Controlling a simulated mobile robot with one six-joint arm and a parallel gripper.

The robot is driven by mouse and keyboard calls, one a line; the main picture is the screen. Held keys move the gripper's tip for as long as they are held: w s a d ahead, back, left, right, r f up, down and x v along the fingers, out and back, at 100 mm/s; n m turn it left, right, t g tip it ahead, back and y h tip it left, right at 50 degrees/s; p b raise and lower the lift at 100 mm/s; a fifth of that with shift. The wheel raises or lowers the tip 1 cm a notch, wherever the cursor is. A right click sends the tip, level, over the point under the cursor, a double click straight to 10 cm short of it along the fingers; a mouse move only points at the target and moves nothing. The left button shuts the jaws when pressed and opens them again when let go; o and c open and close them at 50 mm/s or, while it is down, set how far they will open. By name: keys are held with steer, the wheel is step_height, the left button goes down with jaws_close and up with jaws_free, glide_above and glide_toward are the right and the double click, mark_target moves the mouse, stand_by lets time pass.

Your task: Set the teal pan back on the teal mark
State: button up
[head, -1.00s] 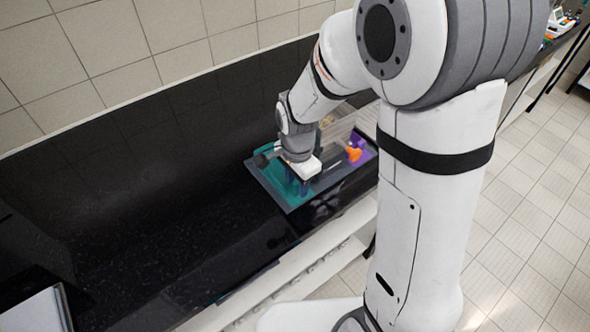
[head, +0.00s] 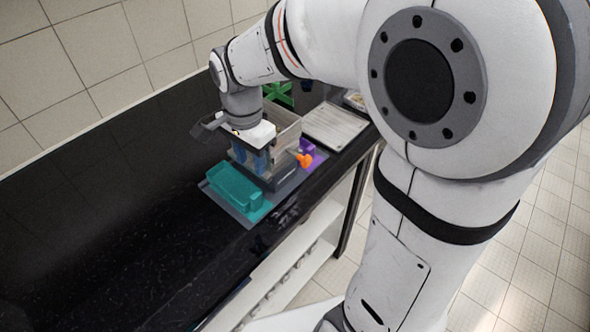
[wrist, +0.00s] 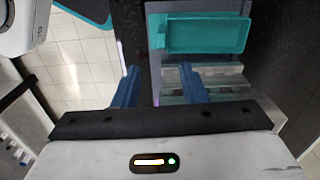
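The teal pan (head: 234,187), a shallow long box, rests on the teal mark (head: 256,213) at the near left end of the grey board. It looks level, and a strip of the mark shows beside it. In the wrist view the open-topped pan (wrist: 205,35) lies beyond my fingertips, clear of them. My gripper (head: 250,163) is over the board beside the pan, towards its far right. In the wrist view my gripper (wrist: 157,72) has its two blue fingers apart with nothing held between them.
A clear-walled box (head: 285,135) stands close behind my gripper. An orange piece (head: 305,160) is by a purple mark (head: 319,157) to the right. A pale ribbed plate (head: 337,126) and a green cross-shaped piece (head: 279,93) are further back. The black bench to the left is clear.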

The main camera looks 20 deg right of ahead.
steer(key=s+d+r+n+t, duration=0.2)
steer(key=s+d+n+t, duration=0.1)
steer(key=s+d+n, duration=0.7)
steer(key=shift+s+d+r+n, duration=0.35)
steer(key=shift+s+d, duration=0.35)
steer(key=shift+s, duration=0.4)
